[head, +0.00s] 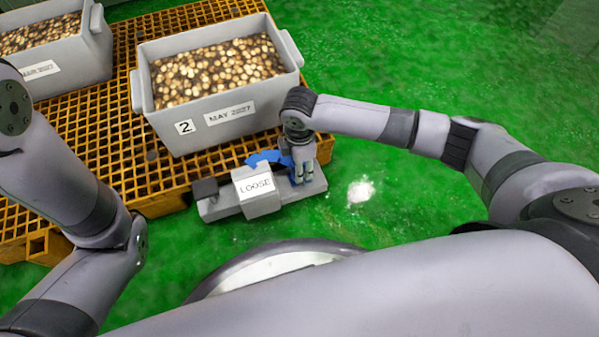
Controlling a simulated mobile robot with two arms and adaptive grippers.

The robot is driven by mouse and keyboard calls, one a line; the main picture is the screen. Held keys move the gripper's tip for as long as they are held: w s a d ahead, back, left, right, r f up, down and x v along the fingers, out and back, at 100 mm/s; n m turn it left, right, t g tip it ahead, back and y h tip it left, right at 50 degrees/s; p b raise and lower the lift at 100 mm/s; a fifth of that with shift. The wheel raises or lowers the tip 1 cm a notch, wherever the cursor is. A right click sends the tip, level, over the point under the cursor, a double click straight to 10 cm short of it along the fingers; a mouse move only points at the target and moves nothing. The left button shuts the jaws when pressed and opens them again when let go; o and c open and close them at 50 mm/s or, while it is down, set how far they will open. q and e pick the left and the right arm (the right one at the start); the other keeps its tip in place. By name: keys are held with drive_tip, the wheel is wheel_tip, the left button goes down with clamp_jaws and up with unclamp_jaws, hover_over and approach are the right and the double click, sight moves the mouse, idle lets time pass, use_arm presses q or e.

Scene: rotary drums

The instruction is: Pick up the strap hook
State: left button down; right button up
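A grey block-like device (225,205) with a white "LOOSE" label lies at the front edge of the yellow grating. A blue curved piece (266,157), which may be the strap hook, shows behind and right of the label and runs to the gripper. My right gripper (303,181) points down over the right end of the device, right beside the blue part. Its fingers look close together, but whether they hold the blue part cannot be made out. My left arm is at the left; its gripper is out of view.
A grey bin (222,121) marked "2" and "MAY 2027", full of small round pieces, stands on the yellow grating (110,165). Another full bin (75,68) is at upper left. The green floor (400,215) at right is open, with a white patch (361,191).

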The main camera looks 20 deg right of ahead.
clamp_jaws()
idle(0.3)
idle(0.4)
